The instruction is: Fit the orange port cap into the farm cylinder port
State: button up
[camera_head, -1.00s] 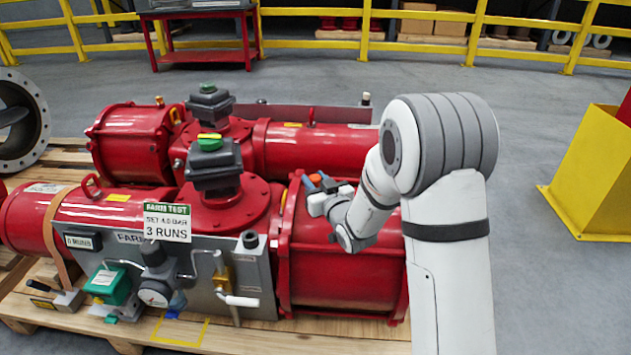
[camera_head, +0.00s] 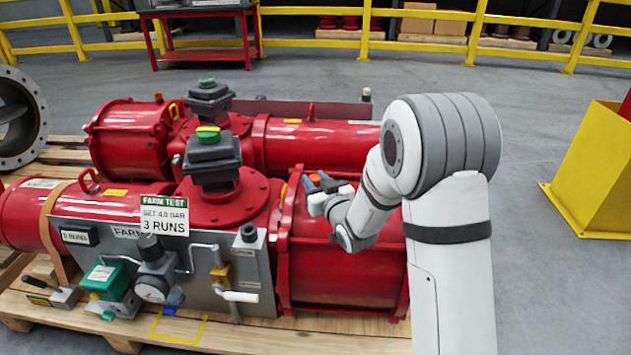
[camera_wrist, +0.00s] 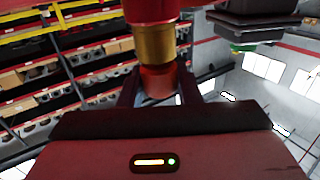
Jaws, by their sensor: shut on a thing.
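The front actuator, behind the panel lettered FARM, has a large red cylinder (camera_head: 335,265) at its right. My gripper (camera_head: 312,183) is at the top left of this cylinder, close to its flange. In the wrist view my gripper (camera_wrist: 157,84) is shut on a small red-orange cylindrical piece, which I take as the orange port cap (camera_wrist: 157,80). The cap lines up with a brass fitting (camera_wrist: 155,43), apparently the port, with a red body beyond it. They look touching or nearly so; I cannot tell how deep the cap sits. In the head view the cap is not clear.
A second red actuator (camera_head: 318,148) lies behind the front one. Dark switch boxes (camera_head: 213,155) stand on top, left of my gripper. The grey panel (camera_head: 125,250) carries a gauge, tubing and a FARM TEST sign (camera_head: 164,215). Open floor lies to the right, before a yellow bin (camera_head: 590,165).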

jog(key=shift+f+b, duration=0.3)
jog(key=shift+f, duration=0.05)
jog(key=o, duration=1.1)
jog(key=shift+c, duration=0.2)
jog(key=shift+p+v, duration=0.95)
jog(key=shift+v, duration=3)
